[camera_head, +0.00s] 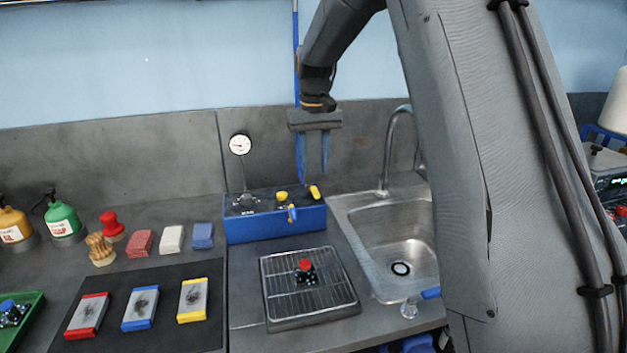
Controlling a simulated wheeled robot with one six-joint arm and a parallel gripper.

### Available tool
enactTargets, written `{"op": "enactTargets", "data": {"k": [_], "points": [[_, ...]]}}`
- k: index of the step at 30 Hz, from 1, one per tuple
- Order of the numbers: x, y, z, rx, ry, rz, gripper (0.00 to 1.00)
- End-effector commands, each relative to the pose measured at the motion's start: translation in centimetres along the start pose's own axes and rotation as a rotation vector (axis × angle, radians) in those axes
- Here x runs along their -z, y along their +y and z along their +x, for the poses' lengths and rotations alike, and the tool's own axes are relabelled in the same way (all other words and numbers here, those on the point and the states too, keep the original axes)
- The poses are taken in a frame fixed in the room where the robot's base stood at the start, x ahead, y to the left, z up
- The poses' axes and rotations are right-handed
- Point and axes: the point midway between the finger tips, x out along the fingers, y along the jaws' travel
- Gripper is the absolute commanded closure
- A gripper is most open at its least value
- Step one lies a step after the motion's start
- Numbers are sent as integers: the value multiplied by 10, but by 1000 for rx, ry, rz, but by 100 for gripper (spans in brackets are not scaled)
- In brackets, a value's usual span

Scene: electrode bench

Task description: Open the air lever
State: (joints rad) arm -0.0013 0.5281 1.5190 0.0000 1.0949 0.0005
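A blue control box (265,228) stands on the bench against the back wall. No readable label shows which is the air lever. My gripper (316,170) points down above the right part of the box, near the top right handle and apparently apart from it. Its two narrow fingers stand slightly apart, with nothing visible between them.
A blue hose (296,55) runs down behind my gripper. A gauge (240,145) rises behind the box. A wire rack (310,287) with a red-topped dark piece (306,270) stands in front. A sink (375,240) with a tall faucet (388,145) is at right.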

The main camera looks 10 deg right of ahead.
Motion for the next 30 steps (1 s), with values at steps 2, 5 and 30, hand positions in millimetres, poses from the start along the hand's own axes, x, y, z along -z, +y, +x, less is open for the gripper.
{"op": "enactTargets", "data": {"k": [2, 5, 30], "points": [[-2, 3, 13, 0, -6, 4, 67], [-2, 4, 28, 0, -4, 6, 67], [-1, 1, 64, 0, 1, 1, 100]]}}
